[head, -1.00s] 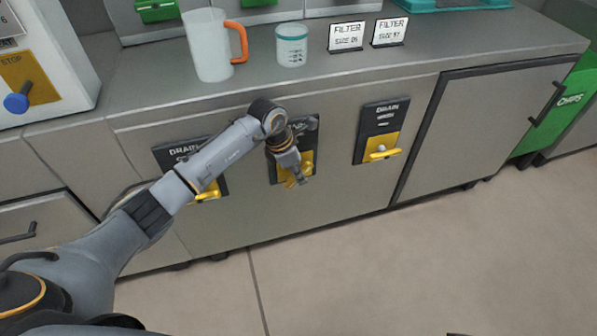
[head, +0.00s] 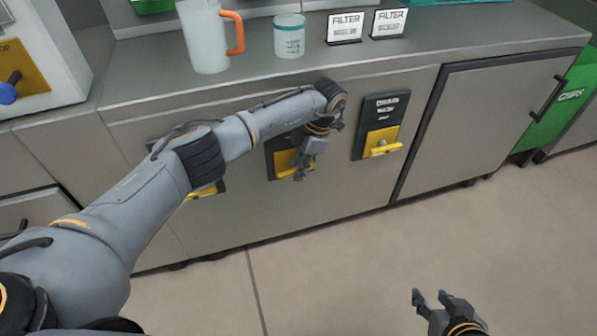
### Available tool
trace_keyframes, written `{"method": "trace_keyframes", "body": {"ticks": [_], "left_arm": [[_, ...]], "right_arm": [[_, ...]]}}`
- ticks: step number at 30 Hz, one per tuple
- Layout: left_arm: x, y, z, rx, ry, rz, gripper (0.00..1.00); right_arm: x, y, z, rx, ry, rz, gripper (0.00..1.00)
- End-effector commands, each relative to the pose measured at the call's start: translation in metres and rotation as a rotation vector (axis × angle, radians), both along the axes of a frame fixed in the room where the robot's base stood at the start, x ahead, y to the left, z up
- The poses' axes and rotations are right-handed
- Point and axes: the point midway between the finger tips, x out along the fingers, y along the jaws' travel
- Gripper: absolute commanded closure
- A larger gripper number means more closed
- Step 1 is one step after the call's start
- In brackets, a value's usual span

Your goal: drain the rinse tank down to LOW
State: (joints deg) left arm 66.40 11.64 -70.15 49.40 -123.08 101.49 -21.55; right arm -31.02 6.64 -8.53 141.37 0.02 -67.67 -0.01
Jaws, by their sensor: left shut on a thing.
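Three drain panels with yellow plates and handles are set in the grey cabinet front. The middle drain panel (head: 279,162) is partly covered by my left arm, and its label is hidden. My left gripper (head: 301,172) points down in front of it, shut on its yellow drain handle (head: 287,175). The right drain panel (head: 382,124) has its yellow handle (head: 386,149) roughly level; its small print is hard to read. The left drain panel is mostly behind my arm, with its yellow handle (head: 203,193) showing. My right gripper (head: 431,297) is open and empty above the floor, apart from the cabinets.
On the counter (head: 150,86) stand a jug with an orange handle (head: 206,38), a teal-lidded container (head: 289,37) and two filter signs (head: 345,27). A control box with a blue knob (head: 8,92) is at left. A green chips bin (head: 556,112) stands at right. The floor is clear.

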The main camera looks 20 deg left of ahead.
Motion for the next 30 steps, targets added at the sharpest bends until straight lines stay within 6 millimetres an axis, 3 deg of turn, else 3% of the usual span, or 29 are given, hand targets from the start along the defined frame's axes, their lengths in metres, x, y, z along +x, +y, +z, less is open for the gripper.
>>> {"method": "trace_keyframes", "body": {"ticks": [6,12,21,30], "left_arm": [[0.002,0.0,-0.003,0.065,0.038,0.0,1.0],[0.002,-0.001,-0.003,0.108,0.068,0.0,1.0],[0.002,-0.001,-0.002,0.147,0.095,0.0,1.0],[0.001,0.0,-0.001,0.157,0.104,0.0,1.0]], "right_arm": [[0.051,0.02,0.041,0.076,-0.338,0.024,0.6],[0.075,0.034,0.089,0.142,-0.617,0.043,0.6],[0.082,0.043,0.138,0.207,-0.871,0.057,0.6],[0.082,0.044,0.152,0.224,-0.937,0.06,0.6]]}}
